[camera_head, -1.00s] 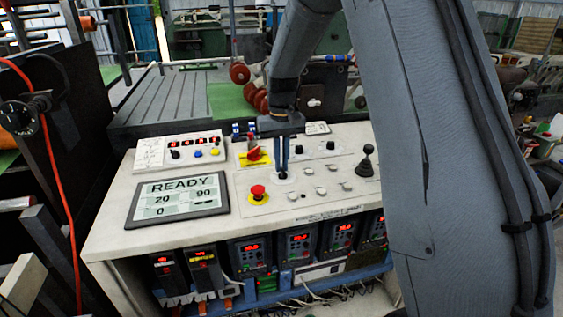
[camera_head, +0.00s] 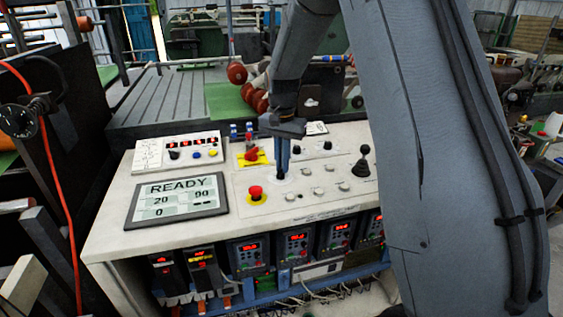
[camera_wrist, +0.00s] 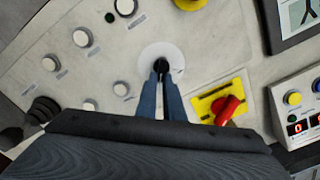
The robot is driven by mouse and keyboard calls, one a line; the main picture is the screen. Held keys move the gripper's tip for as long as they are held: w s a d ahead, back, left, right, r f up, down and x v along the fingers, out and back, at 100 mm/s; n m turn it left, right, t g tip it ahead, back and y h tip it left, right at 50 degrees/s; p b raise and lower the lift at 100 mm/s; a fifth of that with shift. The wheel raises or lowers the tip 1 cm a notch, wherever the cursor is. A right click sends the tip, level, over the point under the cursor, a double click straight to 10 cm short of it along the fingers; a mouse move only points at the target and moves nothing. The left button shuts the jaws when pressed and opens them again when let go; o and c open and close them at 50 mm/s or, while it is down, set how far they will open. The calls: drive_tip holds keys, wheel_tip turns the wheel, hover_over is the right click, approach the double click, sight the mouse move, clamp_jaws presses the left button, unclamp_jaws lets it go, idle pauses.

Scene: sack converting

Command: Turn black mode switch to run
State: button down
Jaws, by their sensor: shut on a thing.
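The black mode switch (camera_wrist: 162,66) sits on a round pale plate on the sloped console panel. In the wrist view only its dark knob top shows between my fingertips. My gripper (camera_wrist: 161,72) points down and is shut on the knob, one finger on each side. In the head view my gripper (camera_head: 281,174) stands on the panel right of the red mushroom button, and its fingers hide most of the switch. Any label around the switch is too small to read.
A red mushroom button (camera_head: 256,192) on a yellow base and a red rotary handle (camera_head: 251,154) on a yellow plate are close by. A black joystick (camera_head: 363,165) stands to the right. A display (camera_head: 178,200) reads READY, 20, 90 and 0. Several pale buttons lie around.

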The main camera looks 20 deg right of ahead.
drive_tip(key=shift+d+r+m, duration=0.1)
drive_tip(key=shift+m, duration=0.5)
drive_tip(key=c, duration=1.9)
unclamp_jaws()
drive_tip(key=shift+o, duration=0.2)
wheel_tip(320, 180, up, 8)
drive_tip(key=shift+f+b, duration=0.15)
drive_tip(key=shift+b, duration=0.9)
drive_tip(key=s+f+n, duration=0.4)
drive_tip(key=s, duration=0.9)
drive_tip(key=s+a+f+n+t, duration=0.1)
drive_tip(key=s+f+n, duration=0.3)
drive_tip(key=s, duration=0.9)
drive_tip(key=shift+s+f+n, duration=0.25)
drive_tip(key=shift+f+n, duration=0.15)
drive_tip(key=shift+f, duration=0.35)
